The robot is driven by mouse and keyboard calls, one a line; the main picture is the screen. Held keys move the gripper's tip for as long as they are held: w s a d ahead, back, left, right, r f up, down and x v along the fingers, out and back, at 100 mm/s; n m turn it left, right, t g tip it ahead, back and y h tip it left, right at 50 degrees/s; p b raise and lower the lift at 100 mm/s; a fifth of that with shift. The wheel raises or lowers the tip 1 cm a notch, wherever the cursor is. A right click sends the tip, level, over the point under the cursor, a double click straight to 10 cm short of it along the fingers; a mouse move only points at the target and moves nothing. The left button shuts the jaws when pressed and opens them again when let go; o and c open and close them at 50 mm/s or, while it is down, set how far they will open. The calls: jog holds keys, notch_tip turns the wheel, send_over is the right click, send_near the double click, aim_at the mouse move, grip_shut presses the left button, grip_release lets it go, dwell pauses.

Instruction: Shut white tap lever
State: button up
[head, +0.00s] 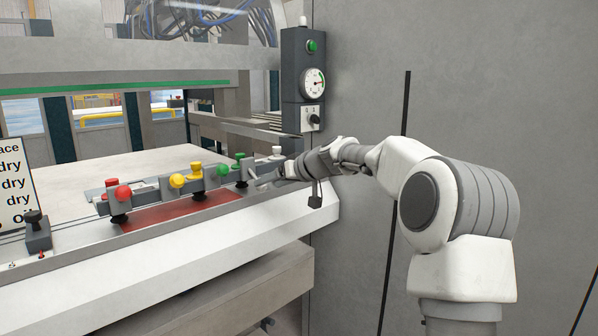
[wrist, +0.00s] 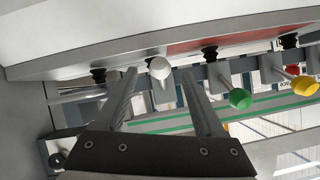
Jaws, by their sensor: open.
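The white tap is the rightmost of the row in the head view, where its white top (head: 277,151) shows just beyond my gripper (head: 262,183). My gripper hides the rest of that tap there. In the wrist view the white lever knob (wrist: 160,68) appears between the two open fingertips of my gripper (wrist: 158,76). Free space shows on both sides of the knob, and I cannot tell whether a finger touches it. The fingers are apart and hold nothing.
Green (head: 222,169), yellow (head: 178,181) and red (head: 123,193) lever knobs line up to the left along a red strip (head: 180,209). A control box with a gauge (head: 313,83) stands behind my wrist. A grey wall (head: 450,80) is at the right.

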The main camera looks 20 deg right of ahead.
jog(key=v, duration=1.4)
jog(key=shift+p, duration=0.4)
jog(key=shift+a, duration=0.1)
